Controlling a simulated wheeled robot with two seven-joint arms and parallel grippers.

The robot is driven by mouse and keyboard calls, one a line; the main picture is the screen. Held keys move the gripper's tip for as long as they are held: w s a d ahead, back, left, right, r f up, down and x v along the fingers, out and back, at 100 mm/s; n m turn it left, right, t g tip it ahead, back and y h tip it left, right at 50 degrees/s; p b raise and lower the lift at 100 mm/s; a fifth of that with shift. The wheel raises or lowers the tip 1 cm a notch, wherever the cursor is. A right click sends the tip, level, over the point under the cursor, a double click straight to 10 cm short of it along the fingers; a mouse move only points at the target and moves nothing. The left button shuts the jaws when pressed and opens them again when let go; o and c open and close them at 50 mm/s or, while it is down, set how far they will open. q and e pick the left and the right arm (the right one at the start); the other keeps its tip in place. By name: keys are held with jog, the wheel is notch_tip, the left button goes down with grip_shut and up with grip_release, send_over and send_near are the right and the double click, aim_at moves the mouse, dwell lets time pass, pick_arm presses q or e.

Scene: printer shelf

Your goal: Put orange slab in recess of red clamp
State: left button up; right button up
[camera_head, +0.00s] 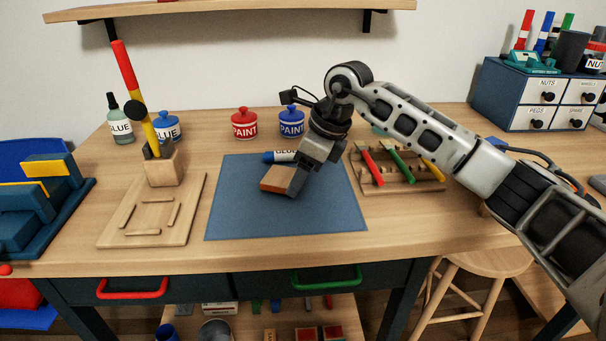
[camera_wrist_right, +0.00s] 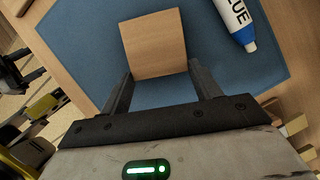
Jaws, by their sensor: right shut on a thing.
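A block-like slab (camera_head: 276,179) with a wood-brown top and an orange side is at the blue mat's middle in the head view. My right gripper (camera_head: 293,181) is shut on its right end. In the right wrist view the slab (camera_wrist_right: 154,40) shows a plain tan face between the fingertips of my right gripper (camera_wrist_right: 160,70). I cannot tell whether the slab touches the mat. I cannot make out a red clamp for certain; a red and yellow bar (camera_head: 134,92) with a black knob leans in a wooden block.
The blue mat (camera_head: 285,222) is clear in front. A glue tube (camera_head: 283,156) lies behind the slab and also shows in the wrist view (camera_wrist_right: 237,20). A wooden board with raised strips (camera_head: 125,235) is left, a tool rack (camera_head: 405,183) right. Paint pots (camera_head: 244,124) stand behind.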

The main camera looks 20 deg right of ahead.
jog(key=shift+f, duration=0.35)
jog(key=shift+f, duration=0.2)
jog(key=o, duration=1)
jog(key=shift+r, duration=0.1)
